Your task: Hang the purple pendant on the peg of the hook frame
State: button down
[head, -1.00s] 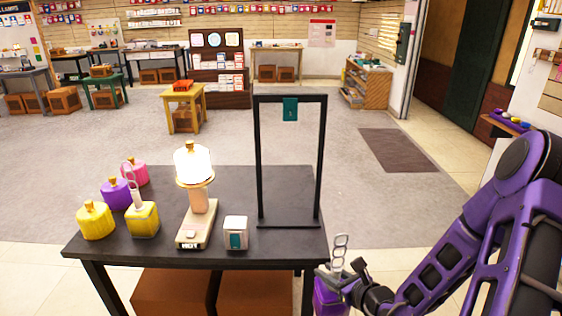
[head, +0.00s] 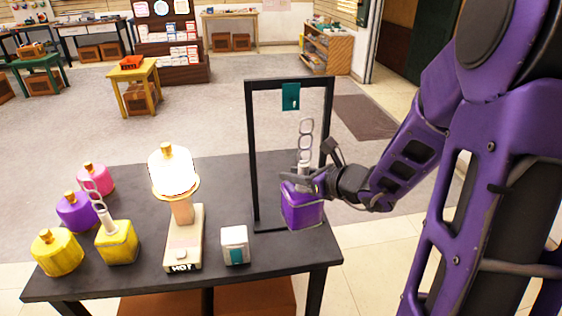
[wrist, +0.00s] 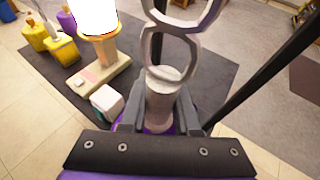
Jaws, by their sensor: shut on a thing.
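The purple pendant (head: 302,207) is a purple block with a pale neck and a chain of grey links (head: 306,140) on top. My gripper (head: 305,180) is shut on its neck and holds it upright in front of the frame's right side. In the wrist view the fingers (wrist: 160,118) clasp the pale neck (wrist: 163,95), with the links rising above. The black hook frame (head: 252,160) stands on the table's right part. A teal plate (head: 291,96) hangs at the middle of its top bar; the peg itself is too small to make out clearly.
On the dark table (head: 140,190) stand a lit lamp (head: 183,210) marked HOT, a white and teal block (head: 236,245), a yellow pendant with links (head: 117,242), and yellow (head: 57,252), purple (head: 77,211) and pink (head: 95,179) jars.

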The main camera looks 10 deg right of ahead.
jog(key=shift+w+a+r, duration=0.15)
jog(key=shift+w+r, duration=0.3)
jog(key=shift+r, duration=0.1)
jog(key=w, duration=0.6)
jog(key=shift+p, duration=0.45)
jog(key=shift+w, duration=0.55)
dwell(0.4)
jog(key=shift+w, duration=1.25)
jog(key=shift+w, duration=0.65)
jog(key=shift+f+b, duration=0.3)
jog(key=shift+b, duration=0.2)
